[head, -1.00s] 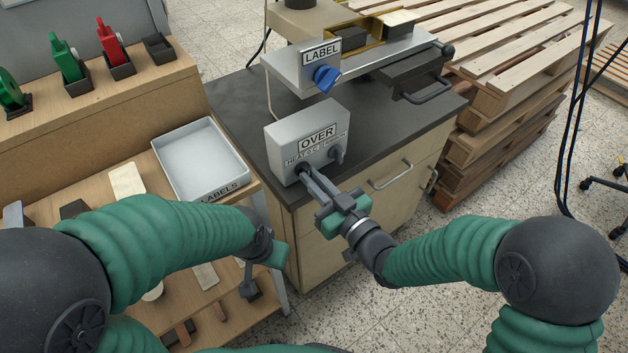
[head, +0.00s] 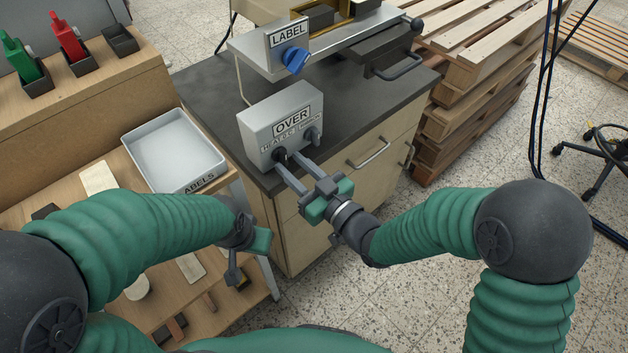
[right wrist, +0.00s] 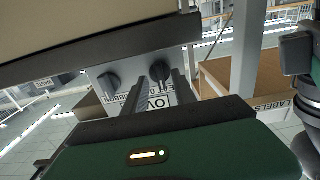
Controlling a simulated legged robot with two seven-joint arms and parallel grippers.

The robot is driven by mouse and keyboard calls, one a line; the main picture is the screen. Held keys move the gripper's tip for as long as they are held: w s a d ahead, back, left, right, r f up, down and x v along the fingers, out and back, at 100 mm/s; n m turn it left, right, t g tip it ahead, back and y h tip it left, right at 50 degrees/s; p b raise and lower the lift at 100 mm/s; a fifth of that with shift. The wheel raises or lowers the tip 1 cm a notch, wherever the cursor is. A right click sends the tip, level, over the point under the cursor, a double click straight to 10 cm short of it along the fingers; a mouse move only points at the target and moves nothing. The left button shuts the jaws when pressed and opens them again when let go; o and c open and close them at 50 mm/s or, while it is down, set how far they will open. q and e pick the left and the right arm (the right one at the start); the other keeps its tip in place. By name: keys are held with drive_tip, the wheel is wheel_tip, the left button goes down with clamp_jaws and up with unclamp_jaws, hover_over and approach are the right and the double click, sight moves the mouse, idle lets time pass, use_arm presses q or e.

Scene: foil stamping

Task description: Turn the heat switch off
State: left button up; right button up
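A grey control box (head: 255,137) marked OVER, with a partly legible line starting HEAT, stands on the cabinet's front edge. It carries two dark knobs: a left knob (head: 281,156) and a right knob (head: 312,135). My right gripper (head: 289,170) is open, its two fingers apart and reaching to the left knob. In the right wrist view the box looks upside down; that knob (right wrist: 160,70) shows between the fingertips, and contact is unclear. The other knob (right wrist: 109,82) is clear of the fingers. My left gripper (head: 246,256) hangs by the bench; its opening is unclear.
A LABEL unit with a blue knob (head: 294,60) stands behind the box on the dark cabinet top (head: 205,95). A white tray (head: 165,122) lies on the wooden bench at left. Stacked pallets (head: 460,125) stand to the right. Floor is open in front of the cabinet.

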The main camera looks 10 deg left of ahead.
drive_tip(key=p+v, duration=1.2)
drive_tip(key=v, duration=0.4)
drive_tip(key=shift+f, duration=0.1)
